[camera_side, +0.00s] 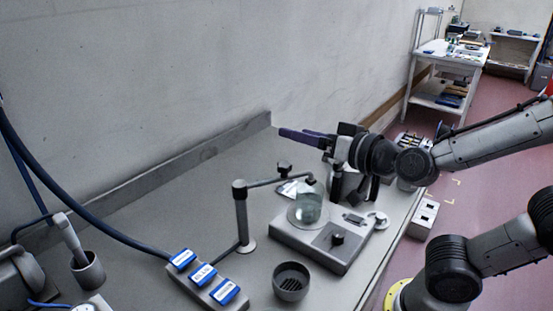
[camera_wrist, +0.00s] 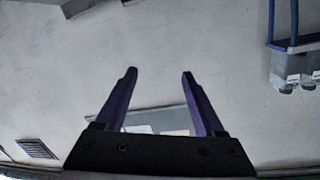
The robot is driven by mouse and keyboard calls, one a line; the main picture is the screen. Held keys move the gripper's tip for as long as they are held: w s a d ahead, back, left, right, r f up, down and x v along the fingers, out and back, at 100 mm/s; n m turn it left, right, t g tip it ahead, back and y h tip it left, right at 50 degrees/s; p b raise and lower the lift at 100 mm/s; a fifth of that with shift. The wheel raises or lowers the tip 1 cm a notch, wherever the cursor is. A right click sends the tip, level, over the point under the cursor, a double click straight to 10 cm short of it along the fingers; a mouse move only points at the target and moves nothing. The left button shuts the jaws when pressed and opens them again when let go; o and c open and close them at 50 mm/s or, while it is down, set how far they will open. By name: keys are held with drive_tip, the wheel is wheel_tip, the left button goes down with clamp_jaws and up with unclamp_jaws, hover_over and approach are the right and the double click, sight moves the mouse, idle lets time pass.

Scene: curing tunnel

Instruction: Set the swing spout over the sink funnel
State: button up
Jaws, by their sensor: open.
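The swing spout (camera_side: 242,215) is a dark upright post on a round foot, with a thin arm running right from its top. A dark knob stands on that arm, and its outer end is near the glass vessel; I cannot tell exactly what lies beneath it. The sink funnel (camera_side: 291,281) is a dark round cup with a slotted bottom, in front of the spout and apart from its arm. My gripper (camera_side: 290,133) is open and empty, above and behind the spout, pointing left. In the wrist view my gripper (camera_wrist: 160,73) shows two spread purple fingers; neither spout nor funnel is visible there.
A glass vessel (camera_side: 307,210) stands on a grey hotplate-like unit (camera_side: 323,242) right of the spout. A blue-labelled block (camera_side: 205,277) with a hose lies front left. A cup with a pestle-like rod (camera_side: 88,271) is further left. The wall closes the back.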

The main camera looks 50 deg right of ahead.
wheel_tip(320, 180, down, 4)
drive_tip(key=s+d+m+h, duration=0.2)
drive_tip(key=d+h, duration=0.1)
drive_tip(key=h, duration=0.1)
drive_tip(key=n, duration=0.4)
approach(280, 162)
drive_tip(key=x, duration=1.2)
drive_tip(key=shift+t+y, duration=0.4)
drive_tip(key=shift+s, duration=0.1)
clamp_jaws()
idle(0.7)
